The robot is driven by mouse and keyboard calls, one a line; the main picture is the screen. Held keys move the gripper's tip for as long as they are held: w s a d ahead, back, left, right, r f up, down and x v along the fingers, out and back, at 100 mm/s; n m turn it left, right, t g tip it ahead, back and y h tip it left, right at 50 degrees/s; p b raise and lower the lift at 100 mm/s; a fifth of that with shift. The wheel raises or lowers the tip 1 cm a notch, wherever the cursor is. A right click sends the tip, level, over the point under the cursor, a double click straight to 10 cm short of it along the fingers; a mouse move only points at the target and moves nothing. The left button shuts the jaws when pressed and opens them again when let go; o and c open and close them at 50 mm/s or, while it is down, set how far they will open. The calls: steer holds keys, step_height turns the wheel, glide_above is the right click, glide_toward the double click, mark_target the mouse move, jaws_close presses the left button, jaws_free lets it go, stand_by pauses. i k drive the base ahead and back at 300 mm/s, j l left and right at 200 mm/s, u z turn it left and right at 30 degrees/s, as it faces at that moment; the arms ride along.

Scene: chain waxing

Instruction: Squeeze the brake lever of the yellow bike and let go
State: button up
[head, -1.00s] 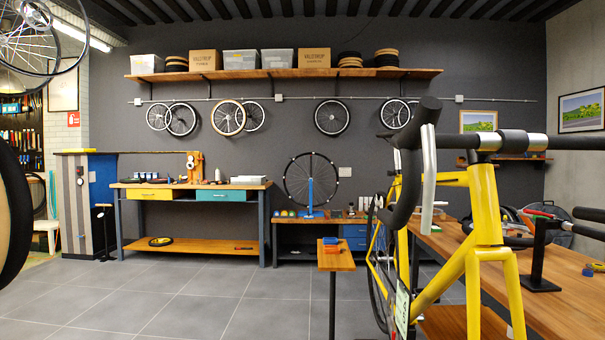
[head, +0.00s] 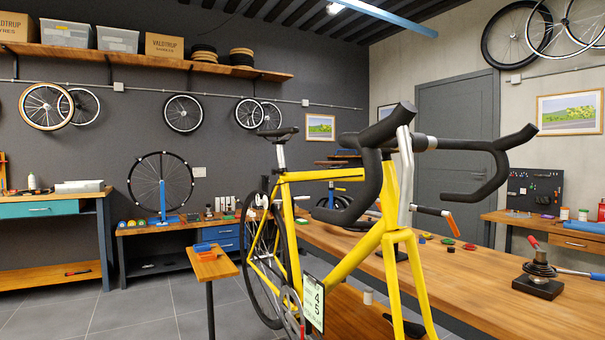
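The yellow bike (head: 345,262) stands in the middle of the head view, its black drop handlebar (head: 367,185) facing me. A number plate (head: 313,303) hangs low on the frame. My gripper is not in view, so I cannot see where it is relative to the lever.
A long wooden workbench (head: 480,285) runs behind the bike to the right, with a black-based stand (head: 538,283) on it. A small wooden side table (head: 212,265) stands left of the bike. Grey floor (head: 130,312) is open at the lower left.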

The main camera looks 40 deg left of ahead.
mark_target(406, 149)
steer(key=l+u, duration=0.1)
steer(key=u, duration=1.15)
